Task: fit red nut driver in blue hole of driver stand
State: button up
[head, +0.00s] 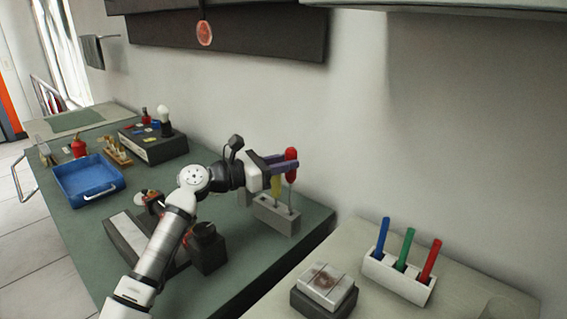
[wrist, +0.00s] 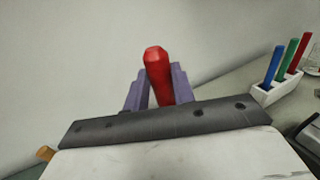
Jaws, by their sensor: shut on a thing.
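The red nut driver (head: 291,155) is upright between the purple fingers of my gripper (head: 285,163), which is shut on its handle. Its thin shaft points down at the right part of the grey driver stand (head: 272,217). The shaft's tip is close to the stand's top; I cannot tell whether it is in a hole. A yellow-handled driver (head: 275,185) stands in the stand to the left, partly behind my gripper. The blue hole marking cannot be made out. In the wrist view, the red handle (wrist: 158,72) rises between both fingers, and the stand is hidden.
The stand is near the right end of the green bench (head: 250,265). A dark block (head: 207,250) is left of it. A white holder (head: 397,277) with blue, green and red sticks stands on the lighter table. The wall is close behind my gripper.

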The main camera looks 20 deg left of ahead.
jog(key=shift+f+b, duration=1)
jog(key=shift+b, duration=0.1)
